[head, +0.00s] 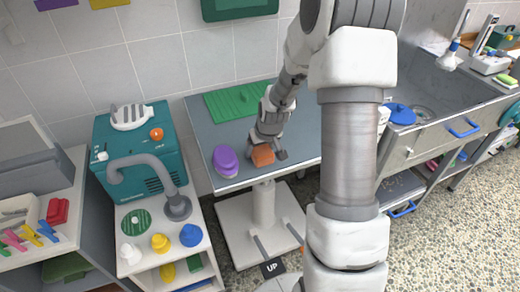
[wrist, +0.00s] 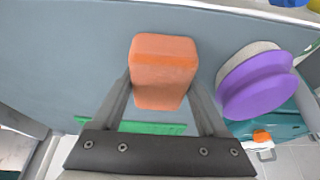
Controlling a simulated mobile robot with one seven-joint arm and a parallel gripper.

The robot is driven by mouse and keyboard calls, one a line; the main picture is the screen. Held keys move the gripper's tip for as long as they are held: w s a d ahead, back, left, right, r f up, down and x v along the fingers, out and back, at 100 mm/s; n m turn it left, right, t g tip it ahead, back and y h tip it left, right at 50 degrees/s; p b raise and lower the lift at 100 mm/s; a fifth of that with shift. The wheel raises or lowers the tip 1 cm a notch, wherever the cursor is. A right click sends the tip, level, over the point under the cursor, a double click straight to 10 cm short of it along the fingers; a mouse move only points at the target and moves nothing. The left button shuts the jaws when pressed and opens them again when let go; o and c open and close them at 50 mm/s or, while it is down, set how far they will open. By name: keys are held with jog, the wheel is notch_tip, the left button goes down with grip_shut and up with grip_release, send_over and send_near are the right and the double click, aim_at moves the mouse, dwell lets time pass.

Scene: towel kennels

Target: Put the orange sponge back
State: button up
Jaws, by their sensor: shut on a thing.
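The orange sponge (head: 262,155) is a small block over the front edge area of the grey table in the head view. It also shows between my fingers in the wrist view (wrist: 163,72). My gripper (head: 265,156) is shut on it, one finger on each side. I cannot tell whether the sponge touches the tabletop or hangs just above it.
A purple round item (head: 226,160) with a pale base stands just left of the sponge. A green ribbed mat (head: 236,101) lies at the back of the grey table (head: 205,122). A teal machine (head: 128,150) stands left, and a steel sink unit (head: 450,110) right.

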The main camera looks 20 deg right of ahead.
jog(key=shift+f, duration=0.25)
jog(key=o, duration=1.1)
jog(key=shift+r, duration=0.1)
jog(key=shift+r, duration=0.1)
jog(key=shift+r, duration=0.25)
jog(key=p+v, duration=0.2)
jog(key=v, duration=0.9)
jog(key=shift+s+r, duration=0.1)
jog(key=shift+r, duration=0.1)
jog(key=shift+s+r, duration=0.1)
